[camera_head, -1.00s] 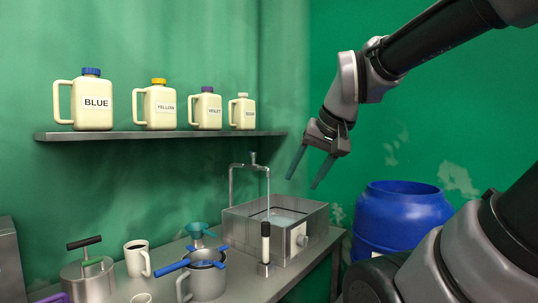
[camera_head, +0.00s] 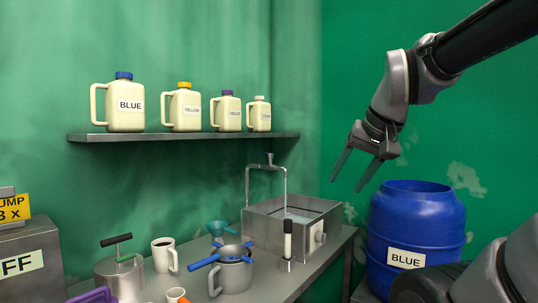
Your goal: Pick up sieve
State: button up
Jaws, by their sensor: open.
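The sieve (camera_head: 231,254) has a blue handle and blue tabs and rests on top of a grey metal mug (camera_head: 235,278) on the metal table. Its handle points to the left. My gripper (camera_head: 354,188) hangs open and empty in the air, to the right of the sieve and above it, near the blue drum. It is well apart from the sieve.
A teal funnel (camera_head: 217,229), a white cup (camera_head: 164,255) and a lidded pot (camera_head: 119,279) stand near the sieve. A metal sink (camera_head: 318,222) with a tap and a black-topped stick (camera_head: 287,240) are to its right. A shelf (camera_head: 190,137) with labelled jugs runs above. A blue drum (camera_head: 415,225) stands right.

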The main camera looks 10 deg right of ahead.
aim_at(233, 254)
jog(key=i+l+u, duration=0.45)
jog(key=l, duration=0.3)
jog(key=i+l+u, duration=0.2)
jog(key=l, duration=0.25)
jog(key=i, duration=0.1)
